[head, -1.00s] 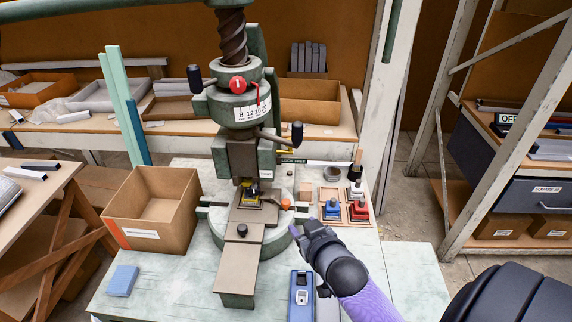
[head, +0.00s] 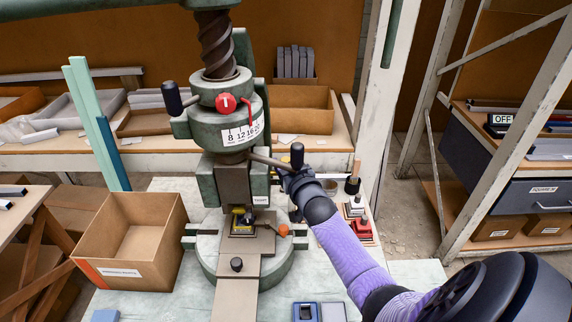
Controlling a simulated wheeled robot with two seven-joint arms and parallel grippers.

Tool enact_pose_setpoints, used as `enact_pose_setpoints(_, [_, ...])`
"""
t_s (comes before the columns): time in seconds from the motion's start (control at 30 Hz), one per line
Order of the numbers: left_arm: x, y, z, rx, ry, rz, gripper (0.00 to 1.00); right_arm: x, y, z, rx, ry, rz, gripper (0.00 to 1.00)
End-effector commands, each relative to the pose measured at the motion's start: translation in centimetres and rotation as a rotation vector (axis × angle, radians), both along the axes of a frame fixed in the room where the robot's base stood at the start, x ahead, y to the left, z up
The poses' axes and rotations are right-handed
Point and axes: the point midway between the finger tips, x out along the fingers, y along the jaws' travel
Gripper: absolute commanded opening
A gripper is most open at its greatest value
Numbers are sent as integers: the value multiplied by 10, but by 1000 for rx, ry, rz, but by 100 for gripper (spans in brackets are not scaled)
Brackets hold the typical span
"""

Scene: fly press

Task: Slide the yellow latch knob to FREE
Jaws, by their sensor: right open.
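I cannot make out the yellow latch knob for certain; my right gripper and forearm cover the area right of the press column. A small yellow and dark piece (head: 242,221) sits on the bed of the green fly press (head: 225,122), under the ram. My right gripper (head: 287,178) is open, right of the ram, beside the lever with a black knob (head: 297,154). I cannot tell whether it touches anything, as its fingertips are hard to see. My left gripper is out of view.
An orange ball knob (head: 283,230) is on the press base. An open cardboard box (head: 130,236) stands left of the press. Red and white tools (head: 360,228) are right of my forearm. A blue device (head: 305,312) lies at the front.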

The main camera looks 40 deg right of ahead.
Motion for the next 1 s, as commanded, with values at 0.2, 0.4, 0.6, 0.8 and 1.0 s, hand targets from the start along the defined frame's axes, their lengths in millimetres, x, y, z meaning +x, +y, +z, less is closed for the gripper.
enact_pose_setpoints(0.2, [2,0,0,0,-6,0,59,2,0,0,0,1,0,54])
enact_pose_setpoints(0.4, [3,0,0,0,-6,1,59,2,0,0,0,1,0,27])
enact_pose_setpoints(0.6, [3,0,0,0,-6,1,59,2,0,0,0,1,0,0])
enact_pose_setpoints(0.8, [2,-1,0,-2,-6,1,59,2,0,0,0,1,0,0])
enact_pose_setpoints(1.0, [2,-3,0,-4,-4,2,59,2,0,0,1,2,0,0])
